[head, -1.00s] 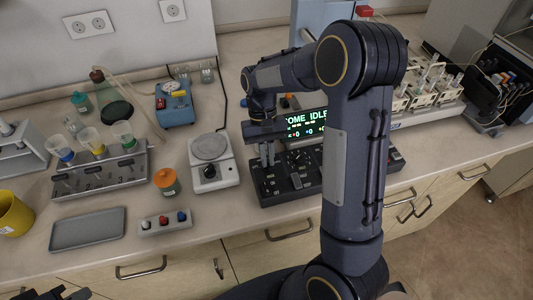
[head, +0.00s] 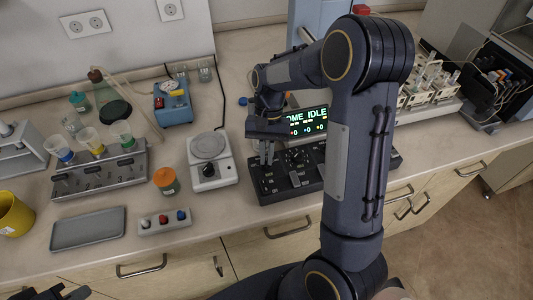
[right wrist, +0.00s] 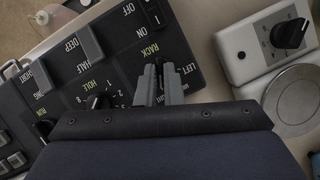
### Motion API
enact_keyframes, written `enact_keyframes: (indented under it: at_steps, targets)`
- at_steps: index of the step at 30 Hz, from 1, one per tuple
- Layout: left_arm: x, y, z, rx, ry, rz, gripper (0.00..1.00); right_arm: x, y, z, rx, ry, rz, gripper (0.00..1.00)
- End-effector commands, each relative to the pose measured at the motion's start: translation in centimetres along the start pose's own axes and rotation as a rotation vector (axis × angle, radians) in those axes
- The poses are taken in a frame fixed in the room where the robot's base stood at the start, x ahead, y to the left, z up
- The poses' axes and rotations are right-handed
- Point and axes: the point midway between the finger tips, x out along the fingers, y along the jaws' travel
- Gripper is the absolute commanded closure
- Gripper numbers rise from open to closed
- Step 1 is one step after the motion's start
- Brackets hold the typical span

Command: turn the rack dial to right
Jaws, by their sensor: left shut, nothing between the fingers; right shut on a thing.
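The black control panel (head: 285,186) lies on the bench with a lit screen (head: 307,121) behind it. My right gripper (head: 267,160) points down at the panel's left part. In the right wrist view its fingers (right wrist: 158,88) are shut on the rack dial (right wrist: 158,64), beside the RACK and LEFT labels. The dial is mostly hidden between the fingers, so its pointer direction cannot be told. My left gripper (head: 62,293) is shut and empty at the bottom left, partly cut off.
A white balance (head: 210,165) stands just left of the panel. A small three-button box (head: 164,222), a grey tray (head: 88,230) and an orange-capped jar (head: 166,181) stand farther left. On the panel are another dial (right wrist: 98,102) and grey switches (right wrist: 90,42).

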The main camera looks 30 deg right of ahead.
Motion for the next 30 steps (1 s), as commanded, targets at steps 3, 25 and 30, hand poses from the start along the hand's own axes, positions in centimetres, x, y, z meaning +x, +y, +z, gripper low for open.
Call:
enact_keyframes:
  at_steps: [3, 25, 30]
  targets:
    - [0.0, 0.0, 0.0, 0.0, 0.0, 0.0, 1.0, -0.1, 0.0, -0.1, -0.001, 0.005, -0.002, 1.0]
    - [0.3, -0.1, 0.1, 0.0, 0.0, 0.0, 1.0, -3.1, 0.0, -0.1, -0.002, 0.006, -0.002, 0.71]
    - [0.4, -0.2, 0.2, 0.0, 0.0, 0.0, 1.0, -5.9, -0.1, -0.1, -0.002, 0.006, -0.002, 0.71]
